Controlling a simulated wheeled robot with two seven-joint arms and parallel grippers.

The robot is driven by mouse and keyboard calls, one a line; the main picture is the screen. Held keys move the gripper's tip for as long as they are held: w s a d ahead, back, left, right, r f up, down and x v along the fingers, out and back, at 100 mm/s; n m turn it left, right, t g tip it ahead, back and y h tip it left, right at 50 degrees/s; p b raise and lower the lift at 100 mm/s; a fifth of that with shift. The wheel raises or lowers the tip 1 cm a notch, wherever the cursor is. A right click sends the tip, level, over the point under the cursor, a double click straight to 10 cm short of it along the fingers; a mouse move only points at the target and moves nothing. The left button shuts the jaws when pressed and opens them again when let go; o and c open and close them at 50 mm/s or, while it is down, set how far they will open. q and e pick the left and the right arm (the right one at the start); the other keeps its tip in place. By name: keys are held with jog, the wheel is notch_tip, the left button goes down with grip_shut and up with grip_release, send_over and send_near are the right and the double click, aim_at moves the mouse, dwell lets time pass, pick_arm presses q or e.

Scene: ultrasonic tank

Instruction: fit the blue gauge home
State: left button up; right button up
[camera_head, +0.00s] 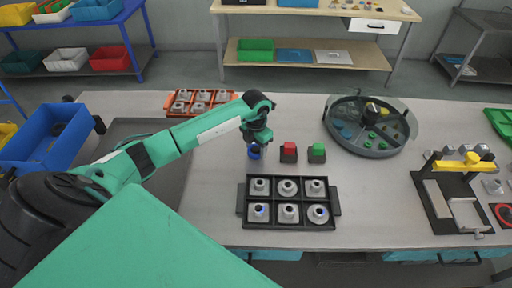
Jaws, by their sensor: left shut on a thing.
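The blue gauge (254,153) shows as a small blue piece just under my left gripper (255,146). The gripper is shut on it and points down, just left of a red-topped dark block (289,152) and a green-topped dark block (317,153). The jaws hide most of the gauge. I cannot tell whether its lower end touches the table or a holder. My right gripper is not in view.
A black tray (335,201) with several metal parts stands in front. An orange tray (168,108) is behind left, a round dark tank (375,153) at right, and a black fixture with a yellow bar (463,165) further right. Bare table lies between the blocks and fixture.

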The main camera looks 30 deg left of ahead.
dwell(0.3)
pick_arm(q)
jog(key=o, duration=1.2)
jog(key=shift+r, duration=0.5)
notch_tip(320, 180, up, 13)
jog(key=b, duration=0.4)
jog(key=shift+f, duration=0.1)
